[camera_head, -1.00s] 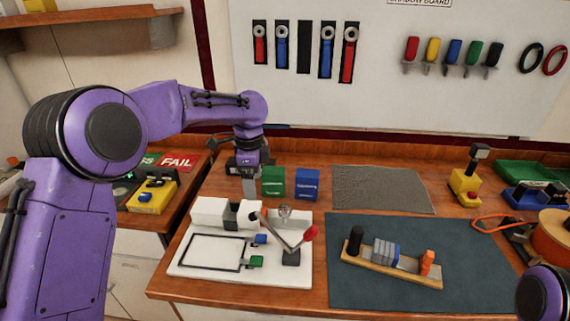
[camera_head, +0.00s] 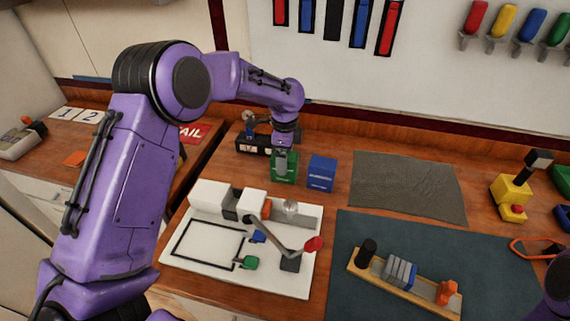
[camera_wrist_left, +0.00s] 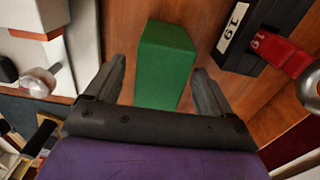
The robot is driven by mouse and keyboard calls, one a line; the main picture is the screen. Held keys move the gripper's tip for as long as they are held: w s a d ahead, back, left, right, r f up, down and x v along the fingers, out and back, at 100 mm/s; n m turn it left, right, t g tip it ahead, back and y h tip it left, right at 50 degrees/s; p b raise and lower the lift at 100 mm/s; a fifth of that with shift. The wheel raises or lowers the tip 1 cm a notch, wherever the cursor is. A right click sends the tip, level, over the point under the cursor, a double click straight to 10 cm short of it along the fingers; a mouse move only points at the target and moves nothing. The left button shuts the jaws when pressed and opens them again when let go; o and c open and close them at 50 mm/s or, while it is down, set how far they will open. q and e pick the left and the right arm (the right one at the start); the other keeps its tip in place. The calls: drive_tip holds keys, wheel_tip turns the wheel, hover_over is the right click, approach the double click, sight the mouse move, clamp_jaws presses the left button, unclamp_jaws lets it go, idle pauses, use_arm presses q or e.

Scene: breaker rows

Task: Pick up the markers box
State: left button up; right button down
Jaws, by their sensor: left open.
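A green box (camera_head: 291,168) and a blue box (camera_head: 321,173) stand side by side on the wooden bench. Their labels are too small to read, so I cannot tell which is the markers box. My left gripper (camera_head: 281,165) is at the green box and partly covers it in the head view. In the left wrist view, the green box (camera_wrist_left: 166,62) lies between the two spread fingers of my left gripper (camera_wrist_left: 160,75), with gaps on both sides. The blue box is not visible there. My right gripper is out of view.
A white fixture (camera_head: 190,270) with a red-knobbed lever stands in front of the boxes. A black rack (camera_head: 255,144) is behind and left of the green box. A grey mat (camera_head: 410,187) lies clear to the right. A wooden tray (camera_head: 420,291) holds several parts.

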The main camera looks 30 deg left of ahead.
use_arm(q)
wheel_tip(320, 180, down, 3)
drive_tip(key=shift+a+r, duration=0.1)
drive_tip(key=shift+r, duration=0.05)
drive_tip(key=c, duration=1.3)
